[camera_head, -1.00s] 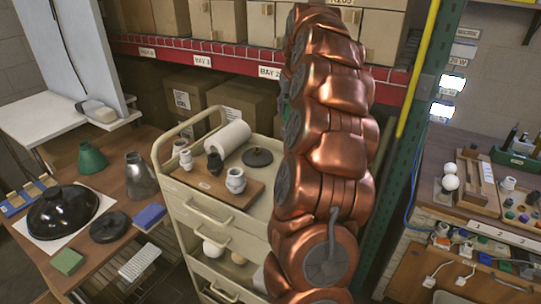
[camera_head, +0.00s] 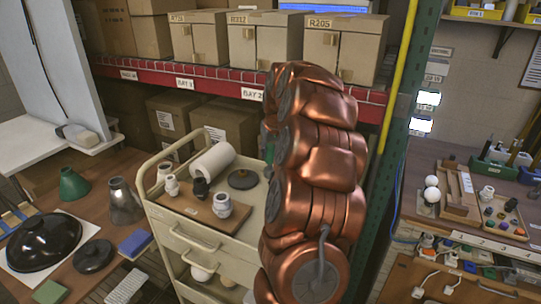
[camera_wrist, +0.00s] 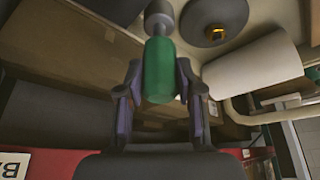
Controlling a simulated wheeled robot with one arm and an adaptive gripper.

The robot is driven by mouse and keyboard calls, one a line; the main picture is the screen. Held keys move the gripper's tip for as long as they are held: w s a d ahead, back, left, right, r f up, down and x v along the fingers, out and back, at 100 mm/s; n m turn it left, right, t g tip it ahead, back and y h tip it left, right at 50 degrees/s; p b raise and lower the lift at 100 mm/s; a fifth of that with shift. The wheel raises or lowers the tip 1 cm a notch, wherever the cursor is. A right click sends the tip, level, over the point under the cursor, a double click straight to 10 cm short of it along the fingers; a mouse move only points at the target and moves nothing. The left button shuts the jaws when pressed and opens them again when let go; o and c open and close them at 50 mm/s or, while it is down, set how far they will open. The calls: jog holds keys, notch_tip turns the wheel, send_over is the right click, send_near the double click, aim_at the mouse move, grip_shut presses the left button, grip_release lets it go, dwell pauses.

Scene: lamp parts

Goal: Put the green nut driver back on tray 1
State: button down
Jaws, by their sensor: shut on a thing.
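The green nut driver (camera_wrist: 160,72) is between the fingers of my gripper (camera_wrist: 160,95) in the wrist view. Its green handle is gripped and its grey shaft points to the top of the picture. In the head view my copper-coloured arm hides the gripper; a small green patch (camera_head: 269,150) shows at the arm's left edge. A wooden tray (camera_head: 200,212) with white and dark fittings lies on the cream cart. Another wooden tray (camera_head: 462,212) with small coloured parts is on the right bench. I cannot read which is tray 1.
On the cart (camera_head: 165,225) are a white roll (camera_head: 212,160) and a dark disc (camera_head: 243,179), close to the gripper in the wrist view. Shelves with cardboard boxes (camera_head: 258,38) stand behind. A green post (camera_head: 408,110) is right of my arm. The left table holds a black dome (camera_head: 43,240).

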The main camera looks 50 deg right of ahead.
aim_at(270, 161)
jog(key=shift+f+p, duration=0.35)
jog(key=shift+f, duration=0.95)
jog(key=shift+f, duration=0.15)
jog(key=c, duration=0.7)
grip_release()
jog(key=shift+c, duration=0.2)
